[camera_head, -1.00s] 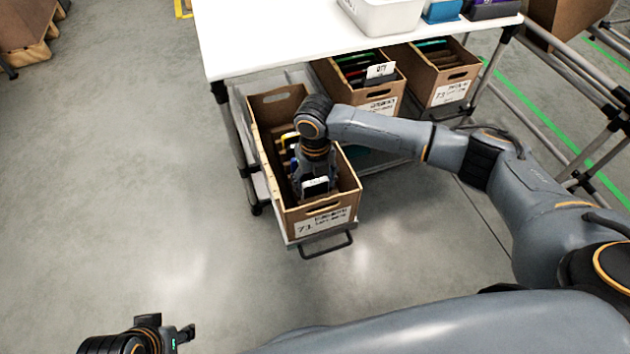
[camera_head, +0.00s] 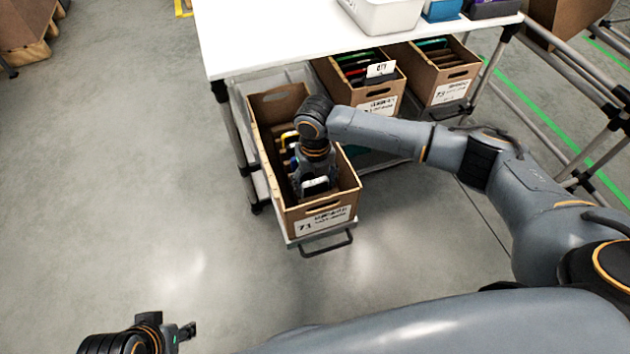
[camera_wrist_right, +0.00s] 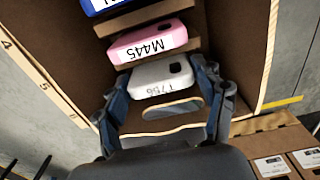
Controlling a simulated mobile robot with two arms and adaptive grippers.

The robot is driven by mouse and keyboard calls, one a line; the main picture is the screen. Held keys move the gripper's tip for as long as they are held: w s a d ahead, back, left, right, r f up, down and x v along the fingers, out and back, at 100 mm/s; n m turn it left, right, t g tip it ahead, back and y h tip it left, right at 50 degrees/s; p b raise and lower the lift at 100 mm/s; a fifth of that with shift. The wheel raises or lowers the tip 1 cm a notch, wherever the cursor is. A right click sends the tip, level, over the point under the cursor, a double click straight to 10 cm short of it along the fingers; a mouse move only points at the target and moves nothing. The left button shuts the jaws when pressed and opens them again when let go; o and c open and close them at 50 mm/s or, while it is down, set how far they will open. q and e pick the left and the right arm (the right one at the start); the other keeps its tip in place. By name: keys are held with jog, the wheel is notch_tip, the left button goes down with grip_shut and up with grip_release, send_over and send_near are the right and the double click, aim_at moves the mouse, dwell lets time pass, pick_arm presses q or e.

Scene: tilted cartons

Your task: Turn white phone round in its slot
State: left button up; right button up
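The white phone (camera_wrist_right: 160,78) stands near the front end of the pulled-out carton (camera_head: 287,215). Its top face, with a dark camera patch and upside-down lettering, shows in the right wrist view; in the head view it is a small pale patch (camera_head: 316,184). My right gripper (camera_wrist_right: 160,76) reaches down into the carton, one finger at each side of the phone. The fingertips appear to touch its edges. The phone's lower part is hidden. My left gripper (camera_head: 188,332) is low at the left, away from the carton; its finger gap is unclear.
A pink phone (camera_wrist_right: 150,42) stands just behind the white one, with a blue phone (camera_wrist_right: 105,5) and brown dividers beyond. The carton walls are close around my right gripper. Two more cartons (camera_head: 385,107) (camera_head: 450,92) stand under the white table (camera_head: 270,45). Floor at left is clear.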

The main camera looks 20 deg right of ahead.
pick_arm(q)
jog(key=shift+a, duration=0.1)
pick_arm(e)
jog(key=o, duration=0.3)
jog(key=shift+o, duration=0.2)
notch_tip(320, 180, up, 12)
dwell(0.4)
pick_arm(q)
jog(key=s+f+p, duration=0.2)
jog(key=f+p, duration=0.2)
jog(key=f, duration=0.7)
jog(key=s+f+g+p, duration=0.1)
jog(key=f+p, duration=0.4)
jog(key=f, duration=0.7)
jog(key=shift+s+g, duration=0.3)
jog(key=shift+s, duration=0.6)
pick_arm(e)
notch_tip(320, 180, up, 7)
